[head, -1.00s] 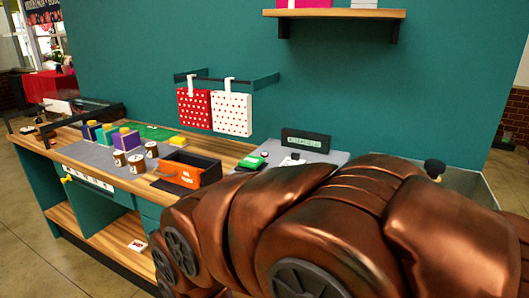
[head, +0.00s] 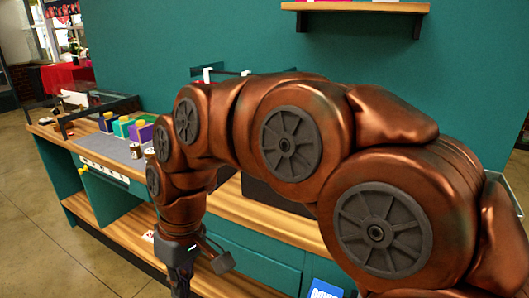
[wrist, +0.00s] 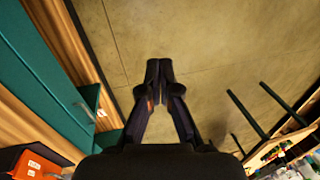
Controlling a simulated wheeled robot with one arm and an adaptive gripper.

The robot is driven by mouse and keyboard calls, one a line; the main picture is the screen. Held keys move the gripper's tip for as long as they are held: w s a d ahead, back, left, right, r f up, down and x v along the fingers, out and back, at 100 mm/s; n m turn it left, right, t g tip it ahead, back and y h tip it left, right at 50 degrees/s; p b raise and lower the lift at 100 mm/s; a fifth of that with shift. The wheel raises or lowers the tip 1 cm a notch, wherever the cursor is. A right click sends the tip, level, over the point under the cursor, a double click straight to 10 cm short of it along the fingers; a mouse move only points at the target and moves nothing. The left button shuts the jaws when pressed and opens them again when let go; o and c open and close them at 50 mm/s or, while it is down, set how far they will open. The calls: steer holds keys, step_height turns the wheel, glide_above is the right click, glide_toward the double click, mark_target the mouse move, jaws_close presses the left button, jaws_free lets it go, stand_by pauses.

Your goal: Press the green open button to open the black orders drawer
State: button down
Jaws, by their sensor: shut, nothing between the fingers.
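My gripper (head: 182,278) hangs pointing down in front of the counter in the head view, near its lower edge. In the wrist view my gripper (wrist: 159,68) has its two dark fingertips together, with nothing between them and bare floor behind. A dark box or panel (head: 270,194) shows on the counter below my arm; I cannot tell whether it is the black orders drawer. The green open button does not show in either view now; my arm covers much of the counter's middle and right.
The wooden counter (head: 262,214) has teal fronts and a lower shelf. Colored boxes (head: 122,127) stand at its left end. An orange box (wrist: 36,164) shows at the wrist view's lower left. Open floor (head: 40,215) lies left of and in front of the counter.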

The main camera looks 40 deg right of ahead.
steer(key=w+d+r+n+t+y, duration=0.1)
steer(key=w+d+r, duration=0.2)
steer(key=w+r, duration=0.3)
steer(key=w+d+r+n+t+y, duration=0.1)
steer(key=w+d+r+t+y, duration=0.15)
steer(key=w, duration=0.55)
steer(key=w+d+r+t, duration=0.1)
steer(key=w+d+r, duration=0.1)
steer(key=w+d, duration=0.3)
steer(key=w+d+r+t, duration=0.1)
steer(key=w+d+r, duration=0.15)
steer(key=d, duration=0.45)
steer(key=s+d+t+h, duration=0.1)
steer(key=s+d, duration=0.1)
steer(key=d, duration=1.2)
steer(key=s+d+m+t+h+p, duration=0.1)
steer(key=s+d+t+h, duration=0.1)
steer(key=d, duration=1.3)
steer(key=shift+d+f, duration=0.25)
steer(key=shift+w+t, duration=0.1)
steer(key=shift+t, duration=0.15)
steer(key=p+x, duration=0.2)
steer(key=x, duration=0.8)
steer(key=shift+f, duration=0.3)
steer(key=shift+d+f+p, duration=0.1)
steer(key=shift+f+p, duration=0.7)
steer(key=shift+f, duration=0.95)
